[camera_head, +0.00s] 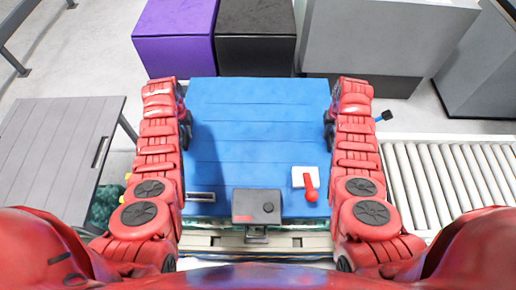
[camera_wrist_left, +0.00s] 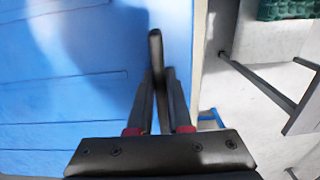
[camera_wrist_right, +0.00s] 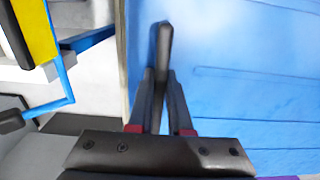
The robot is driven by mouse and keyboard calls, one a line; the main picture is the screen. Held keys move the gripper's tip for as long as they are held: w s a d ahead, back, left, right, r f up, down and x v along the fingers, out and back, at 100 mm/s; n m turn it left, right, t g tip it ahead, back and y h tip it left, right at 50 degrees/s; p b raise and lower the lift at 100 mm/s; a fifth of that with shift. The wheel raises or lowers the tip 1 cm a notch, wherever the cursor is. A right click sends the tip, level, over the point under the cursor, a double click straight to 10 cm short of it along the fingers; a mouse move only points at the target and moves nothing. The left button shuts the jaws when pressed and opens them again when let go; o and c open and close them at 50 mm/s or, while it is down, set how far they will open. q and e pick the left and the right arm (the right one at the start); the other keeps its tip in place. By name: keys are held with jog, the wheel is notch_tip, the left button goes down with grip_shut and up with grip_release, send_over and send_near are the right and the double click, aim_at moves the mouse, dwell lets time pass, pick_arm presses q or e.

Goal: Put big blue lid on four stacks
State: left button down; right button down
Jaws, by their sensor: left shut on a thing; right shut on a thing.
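The big blue lid (camera_head: 258,120) is a wide flat panel with faint cross lines, between my two arms in the head view. It also fills much of the left wrist view (camera_wrist_left: 70,90) and the right wrist view (camera_wrist_right: 250,80). My left gripper (camera_head: 187,128) is at the lid's left edge; its fingers (camera_wrist_left: 157,60) are shut on the lid near its border. My right gripper (camera_head: 329,130) is at the right edge, with its fingers (camera_wrist_right: 163,60) shut on the lid. The egg stacks cannot be made out; whatever lies under the lid is hidden.
A dark grey box (camera_head: 256,206) and a white plate with a red lever (camera_head: 311,190) show at the lid's near edge. A roller conveyor (camera_head: 450,180) is at right, a grey table (camera_head: 50,150) at left. Purple (camera_head: 175,35) and black (camera_head: 255,50) boxes stand beyond the lid.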

aim_at(189, 141)
pick_arm(q)
jog(key=shift+f, duration=0.1)
pick_arm(e)
jog(key=shift+f, duration=0.1)
